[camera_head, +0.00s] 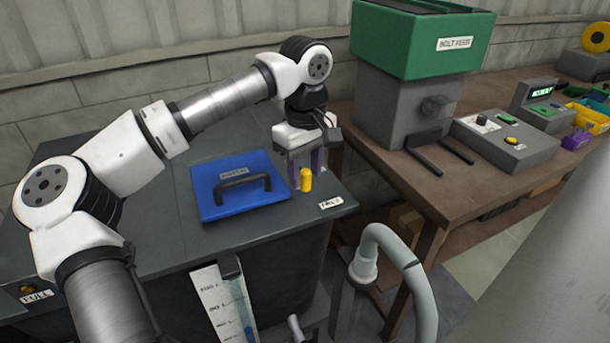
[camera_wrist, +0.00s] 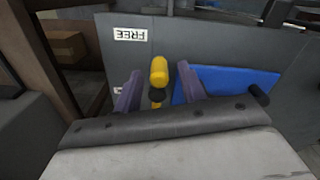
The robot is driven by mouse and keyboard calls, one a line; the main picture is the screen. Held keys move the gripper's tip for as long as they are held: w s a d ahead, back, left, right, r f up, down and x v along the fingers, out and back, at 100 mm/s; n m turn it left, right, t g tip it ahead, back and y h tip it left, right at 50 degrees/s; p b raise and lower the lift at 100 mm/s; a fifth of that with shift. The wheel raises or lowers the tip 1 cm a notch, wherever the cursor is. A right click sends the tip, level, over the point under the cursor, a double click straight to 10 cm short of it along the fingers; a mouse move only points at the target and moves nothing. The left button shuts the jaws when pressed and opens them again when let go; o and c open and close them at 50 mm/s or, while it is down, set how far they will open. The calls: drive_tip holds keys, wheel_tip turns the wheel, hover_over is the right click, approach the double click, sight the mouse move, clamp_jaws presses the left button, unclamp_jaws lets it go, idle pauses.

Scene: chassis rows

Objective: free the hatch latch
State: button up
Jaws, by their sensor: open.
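The hatch is a blue lid (camera_head: 222,203) with a black bar handle and a label, lying flat on the dark tank top. The latch is a yellow grip (camera_head: 306,180) at its right side, and in the wrist view it is a yellow knob (camera_wrist: 159,70) on a dark stem. A white FREE label (camera_wrist: 130,34) lies beyond it; the label also shows in the head view (camera_head: 331,202). My gripper (camera_head: 305,172) is open at the latch. In the wrist view its purple fingers (camera_wrist: 160,84) stand on either side of the yellow grip, with no clear contact.
A wooden bench (camera_head: 400,190) at the right carries a grey bolt feeder with a green hopper (camera_head: 420,45) and a control box (camera_head: 505,140). A curved grey pipe (camera_head: 420,290) rises in front. A FULL label (camera_head: 36,295) and a level gauge (camera_head: 222,300) are on the tank's front.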

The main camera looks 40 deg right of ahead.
wheel_tip(320, 180, up, 12)
drive_tip(key=shift+b, duration=0.45)
idle(1.0)
